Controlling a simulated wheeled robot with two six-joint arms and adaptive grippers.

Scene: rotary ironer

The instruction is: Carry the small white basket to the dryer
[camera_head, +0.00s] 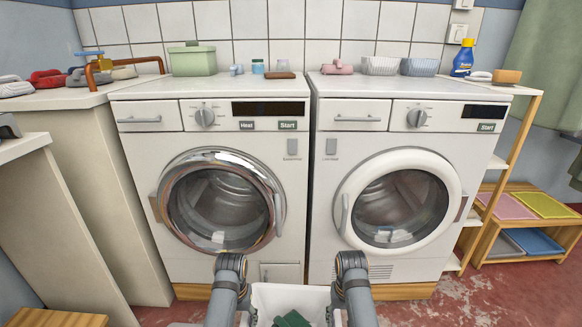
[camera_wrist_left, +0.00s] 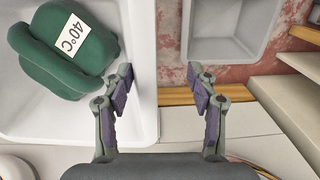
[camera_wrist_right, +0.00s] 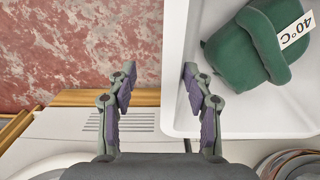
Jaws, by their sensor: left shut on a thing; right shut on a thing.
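The small white basket (camera_head: 262,298) is at the bottom middle of the head view, between my two arms, with a dark green cloth item (camera_head: 291,320) inside. In the left wrist view the cloth (camera_wrist_left: 62,48) carries a 40°C tag. My left gripper (camera_wrist_left: 157,78) straddles one side rim of the basket and is shut on it. My right gripper (camera_wrist_right: 158,76) is shut on the opposite side rim. Two front-loading machines stand ahead, the left one (camera_head: 140,165) with Heat and Start labels, the right one (camera_head: 325,220) with Start and a low vent; I cannot tell which is the dryer. Both doors are closed.
A tall pale cabinet (camera_head: 95,160) stands at the left. At the right is a wooden shelf (camera_head: 518,130) with a low rack of coloured trays (camera_head: 540,205). A grey bin (camera_wrist_left: 225,45) shows beyond the basket in the left wrist view. Red floor is open at the lower right.

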